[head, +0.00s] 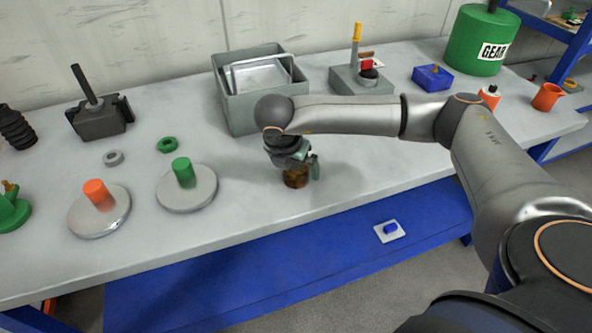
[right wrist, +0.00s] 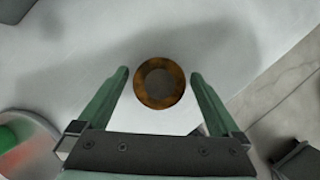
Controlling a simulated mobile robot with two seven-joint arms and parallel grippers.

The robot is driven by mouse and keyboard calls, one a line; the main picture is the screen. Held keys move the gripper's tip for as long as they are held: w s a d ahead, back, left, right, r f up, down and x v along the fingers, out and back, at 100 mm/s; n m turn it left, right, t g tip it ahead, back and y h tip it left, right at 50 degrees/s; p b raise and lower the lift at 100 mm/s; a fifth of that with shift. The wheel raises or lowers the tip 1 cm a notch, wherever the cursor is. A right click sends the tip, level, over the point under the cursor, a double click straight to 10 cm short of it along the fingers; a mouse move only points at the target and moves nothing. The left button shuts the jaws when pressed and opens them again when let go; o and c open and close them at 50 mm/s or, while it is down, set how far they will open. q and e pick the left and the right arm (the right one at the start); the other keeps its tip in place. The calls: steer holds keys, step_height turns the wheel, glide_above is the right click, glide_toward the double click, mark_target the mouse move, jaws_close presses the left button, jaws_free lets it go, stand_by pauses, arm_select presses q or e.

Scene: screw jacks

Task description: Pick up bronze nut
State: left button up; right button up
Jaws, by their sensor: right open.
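The bronze nut (head: 296,179) is a brown, mottled ring on the grey workbench near its front edge, partly hidden by my gripper in the head view. In the right wrist view the nut (right wrist: 160,83) is seen from above, with a dark round centre. My right gripper (head: 300,167) is above it and points down. Its green fingers (right wrist: 160,82) are open, one on each side of the nut, with a gap on both sides. I cannot tell how far the fingertips are above the bench. My left gripper is not in view.
Left of the gripper stand round bases with a green post (head: 184,172) and an orange post (head: 97,193). A green ring (head: 167,145) and a grey ring (head: 114,158) lie behind them. A grey bin (head: 240,109) stands behind my right gripper. The bench's front edge is close.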

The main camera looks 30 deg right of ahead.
steer(key=shift+d+f, duration=0.1)
steer(key=shift+f, duration=0.1)
jaws_close()
stand_by(0.7)
steer(key=shift+w+r, duration=0.1)
steer(key=shift+r, duration=0.05)
